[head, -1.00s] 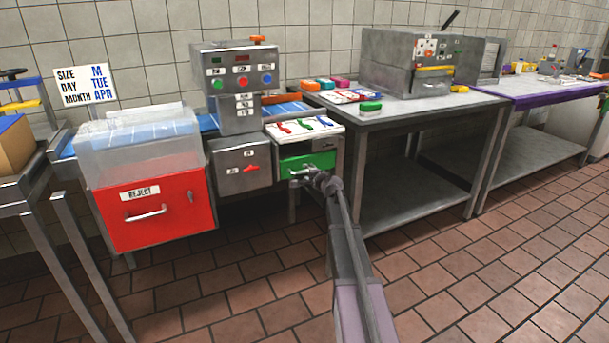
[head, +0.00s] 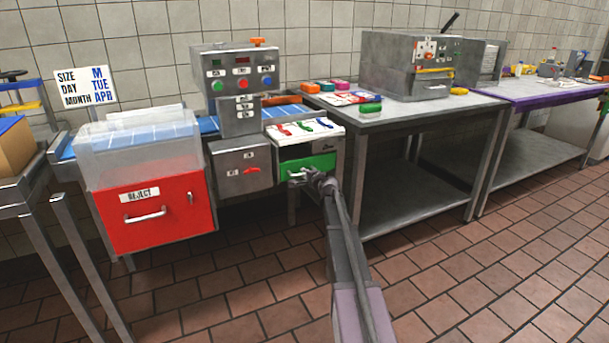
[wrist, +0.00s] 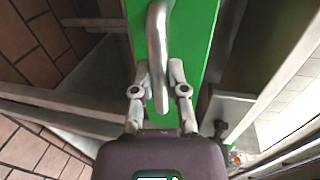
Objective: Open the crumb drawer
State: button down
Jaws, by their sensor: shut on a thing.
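The crumb drawer's green front (head: 309,165) is below the white tool panel on the right of the machine. It also fills the middle of the wrist view (wrist: 190,50). A metal bar handle (wrist: 157,55) stands out from it. My gripper (wrist: 160,88) is at the handle's near end, with one finger on each side, shut on it. In the head view my gripper (head: 303,176) reaches the handle from the front right and partly hides the drawer front. How far the drawer stands out is hard to tell.
A red reject bin (head: 165,225) and a grey box with a red handle (head: 242,172) are to the left. A steel table (head: 440,108) stands to the right. The tiled floor (head: 480,270) in front is clear.

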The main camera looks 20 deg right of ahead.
jog(key=f+v, duration=0.2)
jog(key=v, duration=1)
jog(key=s+a+f+v, duration=0.1)
jog(key=f+v, duration=0.2)
jog(key=v, duration=0.9)
jog(key=shift+s+d, duration=0.35)
jog(key=shift+d, duration=0.05)
jog(key=c, duration=0.6)
grip_release()
jog(key=shift+c, duration=0.2)
